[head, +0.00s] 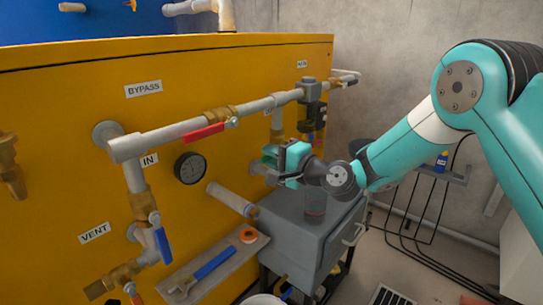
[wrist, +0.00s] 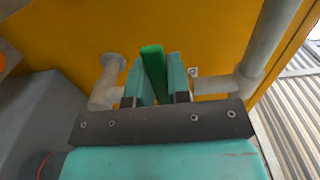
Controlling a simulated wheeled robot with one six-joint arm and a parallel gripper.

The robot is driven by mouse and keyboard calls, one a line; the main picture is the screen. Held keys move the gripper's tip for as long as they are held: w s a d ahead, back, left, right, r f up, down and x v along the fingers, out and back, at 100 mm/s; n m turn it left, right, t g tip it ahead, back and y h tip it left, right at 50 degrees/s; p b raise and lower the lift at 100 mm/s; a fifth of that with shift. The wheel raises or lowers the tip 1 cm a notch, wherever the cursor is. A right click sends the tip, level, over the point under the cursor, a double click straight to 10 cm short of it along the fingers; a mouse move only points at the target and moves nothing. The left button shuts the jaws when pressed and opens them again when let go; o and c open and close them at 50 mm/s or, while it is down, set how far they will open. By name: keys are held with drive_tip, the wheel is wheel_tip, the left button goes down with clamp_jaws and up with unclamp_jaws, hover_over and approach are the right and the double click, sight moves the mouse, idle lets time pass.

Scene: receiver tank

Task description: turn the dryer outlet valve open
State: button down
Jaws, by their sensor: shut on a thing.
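A green valve handle (wrist: 153,72) stands between my gripper's two teal fingers in the wrist view. My gripper (wrist: 157,76) is shut on it. The handle appears to lie across the grey pipe (wrist: 213,84) that runs left to right behind the fingers. In the head view a bit of the green handle (head: 269,151) shows at my gripper (head: 277,160), in front of the yellow panel. The valve body is mostly hidden behind the fingers, and I see no readable label for this valve.
A grey cabinet (head: 318,235) stands just below my gripper. The bypass pipe with a red handle (head: 203,133) runs above and to the left. A gauge (head: 190,168), a blue inlet handle (head: 162,245) and a tool shelf (head: 222,267) are further left.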

drive_tip(key=shift+f, duration=0.15)
drive_tip(key=f+n+b, duration=0.1)
drive_tip(key=b, duration=0.1)
drive_tip(key=shift+f+n+b, duration=0.15)
drive_tip(key=shift+n+b, duration=0.15)
drive_tip(key=shift+n, duration=0.1)
drive_tip(key=w+d+f+n+b, duration=0.4)
drive_tip(key=w+f+n+b, duration=0.1)
drive_tip(key=n+b, duration=1.1)
drive_tip(key=shift+w+d+f+b, duration=0.3)
drive_tip(key=shift+b, duration=1.2)
drive_tip(key=c, duration=1.1)
unclamp_jaws()
drive_tip(key=shift+o, duration=0.2)
